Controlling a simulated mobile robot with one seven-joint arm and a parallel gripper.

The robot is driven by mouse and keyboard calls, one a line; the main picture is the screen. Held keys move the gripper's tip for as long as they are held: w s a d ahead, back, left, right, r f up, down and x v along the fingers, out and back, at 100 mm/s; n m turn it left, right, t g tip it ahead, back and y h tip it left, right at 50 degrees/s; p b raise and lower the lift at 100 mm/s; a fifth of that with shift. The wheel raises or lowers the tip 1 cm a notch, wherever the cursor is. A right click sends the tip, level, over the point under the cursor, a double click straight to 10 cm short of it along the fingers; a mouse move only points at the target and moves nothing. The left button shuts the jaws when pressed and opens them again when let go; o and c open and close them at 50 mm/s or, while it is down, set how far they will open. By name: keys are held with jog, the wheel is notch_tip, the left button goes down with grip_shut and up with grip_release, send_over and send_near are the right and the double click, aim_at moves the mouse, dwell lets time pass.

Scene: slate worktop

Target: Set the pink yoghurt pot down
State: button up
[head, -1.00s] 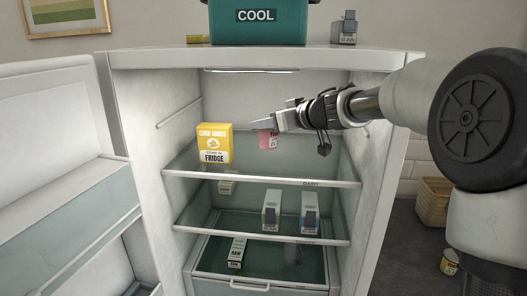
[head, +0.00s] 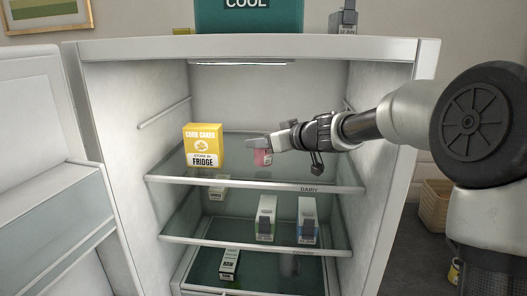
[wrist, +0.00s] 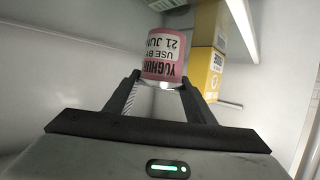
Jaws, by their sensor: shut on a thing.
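The pink yoghurt pot (head: 263,158) is in my gripper (head: 258,146), inside the open fridge above the top glass shelf (head: 315,176). Its lower end is hard to make out in the head view, so I cannot tell whether it touches the shelf. In the wrist view the pot (wrist: 164,52) sits between the two dark fingertips (wrist: 161,82), its label reading upside down with a use-by date of 21 Jun.
A yellow corn cakes box (head: 203,146) stands left of the pot on the top shelf. The open fridge door (head: 45,205) is at left. Clear shelf lies right of the pot.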

jog(key=shift+f, duration=0.75)
jog(key=shift+f, duration=0.15)
jog(key=o, duration=1.3)
jog(key=shift+c, duration=0.2)
jog(key=v, duration=1.2)
jog(key=shift+p, duration=0.35)
